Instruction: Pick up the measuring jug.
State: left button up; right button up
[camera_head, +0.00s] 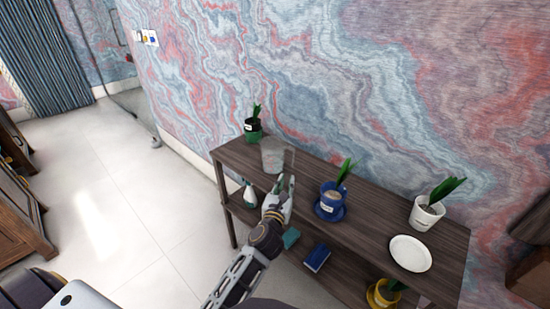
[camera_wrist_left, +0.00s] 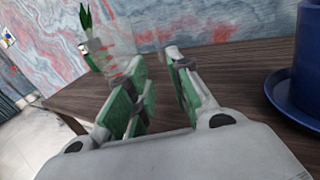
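The measuring jug (camera_head: 273,156) is clear and see-through. It stands upright on the top board of a dark wooden shelf (camera_head: 375,235), near its left end. In the left wrist view the jug (camera_wrist_left: 118,60), with red markings, shows ahead and to the left, partly behind the left-hand finger. My left gripper (camera_head: 285,184) is just in front of the jug, low over the board. Its green-padded fingers (camera_wrist_left: 156,68) are apart with nothing between them. My right gripper is in neither view.
A green-potted plant (camera_head: 253,133) stands behind the jug to the left. A blue-potted plant (camera_head: 332,200) on a blue saucer is right of my gripper, close by. Farther right are a white-potted plant (camera_head: 425,217) and a white plate (camera_head: 410,253). A blue book-like item (camera_head: 317,258) lies lower down.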

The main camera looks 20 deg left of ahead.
aim_at(293, 162)
pick_arm(q)
jog(key=shift+w, duration=0.15)
jog(key=shift+w+a, duration=0.2)
jog(key=shift+w, duration=1.65)
jog(key=shift+w+a, duration=0.15)
jog(key=shift+w, duration=0.85)
jog(key=shift+w+a+b, duration=0.1)
jog(key=shift+w+b, duration=0.2)
jog(key=shift+w, duration=1)
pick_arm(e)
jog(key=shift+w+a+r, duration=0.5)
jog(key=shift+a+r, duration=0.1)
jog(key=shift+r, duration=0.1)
pick_arm(q)
jog(key=shift+w, duration=0.15)
